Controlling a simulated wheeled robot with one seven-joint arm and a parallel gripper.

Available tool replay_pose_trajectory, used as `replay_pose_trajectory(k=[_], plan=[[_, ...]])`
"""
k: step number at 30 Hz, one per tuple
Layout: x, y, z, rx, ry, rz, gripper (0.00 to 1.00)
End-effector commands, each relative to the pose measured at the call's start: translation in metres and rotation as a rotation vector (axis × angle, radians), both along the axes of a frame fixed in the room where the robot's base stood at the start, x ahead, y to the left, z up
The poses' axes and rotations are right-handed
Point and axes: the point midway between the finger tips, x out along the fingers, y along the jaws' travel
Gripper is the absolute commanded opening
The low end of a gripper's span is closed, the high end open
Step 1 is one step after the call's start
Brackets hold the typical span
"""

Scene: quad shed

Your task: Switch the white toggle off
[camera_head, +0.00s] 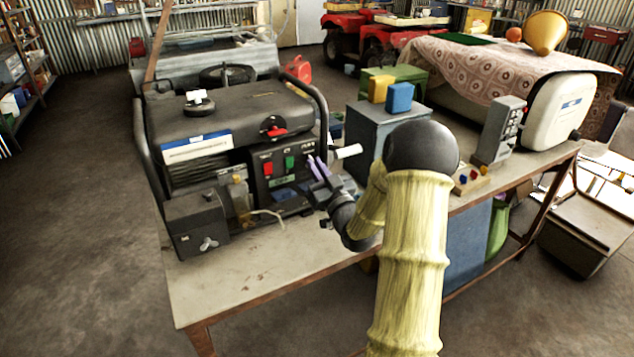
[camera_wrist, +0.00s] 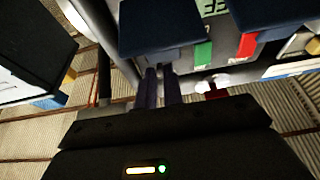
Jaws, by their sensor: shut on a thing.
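The generator (camera_head: 228,112) stands on the workbench. Its front panel has a red switch (camera_head: 268,168) and a green switch (camera_head: 289,162) under small labels. My gripper (camera_head: 315,164) has its two purple fingers at the panel's right part, just right of the green switch, in line with the row. In the wrist view the fingers (camera_wrist: 159,72) are close together, beside the green switch (camera_wrist: 204,54), with the red switch (camera_wrist: 246,45) beyond it. They are shut on what appears to be the white toggle. The toggle itself is hidden by the fingers, so its position cannot be told.
A white cylinder (camera_head: 347,151) sticks out right of the panel, close to my gripper. A dark box (camera_head: 197,224) stands front left on the workbench (camera_head: 250,280). A grey cabinet (camera_head: 367,128) and a grey switch box (camera_head: 498,130) stand to the right. The bench front is mostly clear.

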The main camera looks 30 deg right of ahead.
Motion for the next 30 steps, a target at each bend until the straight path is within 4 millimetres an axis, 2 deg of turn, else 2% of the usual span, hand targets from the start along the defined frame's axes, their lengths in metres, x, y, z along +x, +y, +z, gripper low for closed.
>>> replay_pose_trajectory(k=[1, 12, 28, 29, 30], plan=[[0.0000, 0.0003, -0.0102, 0.001, -0.016, 0.001, 0.00], [0.0015, 0.0001, -0.0100, 0.005, -0.112, 0.000, 0.00], [0.0018, 0.0002, -0.0081, 0.006, -0.127, 0.001, 0.00], [0.0019, 0.0002, -0.0082, 0.006, -0.127, 0.001, 0.13], [0.0018, 0.0002, -0.0081, 0.006, -0.127, 0.001, 0.21]])
